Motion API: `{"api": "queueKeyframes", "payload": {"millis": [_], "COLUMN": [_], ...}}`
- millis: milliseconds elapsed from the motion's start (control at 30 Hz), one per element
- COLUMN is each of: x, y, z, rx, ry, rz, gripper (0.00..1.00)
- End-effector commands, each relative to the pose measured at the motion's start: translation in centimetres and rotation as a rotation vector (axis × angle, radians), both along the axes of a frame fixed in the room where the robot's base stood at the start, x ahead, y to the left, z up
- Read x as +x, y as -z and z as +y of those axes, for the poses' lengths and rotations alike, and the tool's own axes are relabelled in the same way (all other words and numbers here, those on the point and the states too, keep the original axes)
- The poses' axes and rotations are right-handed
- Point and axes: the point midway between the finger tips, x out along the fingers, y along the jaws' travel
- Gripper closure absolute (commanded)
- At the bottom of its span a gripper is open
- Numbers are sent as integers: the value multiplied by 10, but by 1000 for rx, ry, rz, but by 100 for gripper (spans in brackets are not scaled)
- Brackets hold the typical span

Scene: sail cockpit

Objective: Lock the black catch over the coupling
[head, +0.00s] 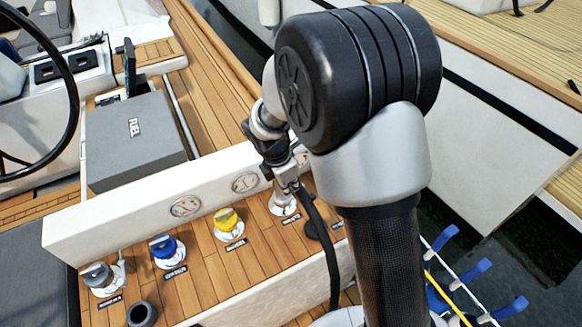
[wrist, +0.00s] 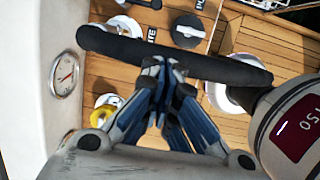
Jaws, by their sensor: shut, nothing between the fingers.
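In the wrist view a long dark bar (wrist: 180,58) with a rounded left end crosses just beyond the fingertips; it looks like the black catch, though I cannot be sure. A pale round fitting (wrist: 215,97) shows below its right part.
Fillers with grey (head: 97,274), blue (head: 165,246) and yellow (head: 228,220) caps line the wooden deck. A white coaming (head: 130,222) with gauges (head: 185,206) runs behind them. A grey FUEL box (head: 135,140) stands beyond. Blue-ended rods (head: 472,270) are at lower right.

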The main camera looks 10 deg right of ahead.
Motion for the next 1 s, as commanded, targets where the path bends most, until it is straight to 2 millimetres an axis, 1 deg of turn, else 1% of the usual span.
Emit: {"api": "queueKeyframes", "payload": {"millis": [33, 100, 200, 567, 667, 767, 867, 1000], "x": [2, 5, 7, 7, 8, 9, 10, 14], "y": [9, 18, 26, 29, 33, 45, 63, 94], "z": [3, 6, 8, 9, 8, 5, 1, -5], "rx": [-9, -19, -26, -28, -28, -28, -29, -28], "ry": [-43, -92, -131, -141, -140, -140, -140, -139], "rz": [16, 31, 42, 45, 46, 46, 48, 48], "gripper": [100, 100, 100, 100, 100, 100, 100, 100]}}
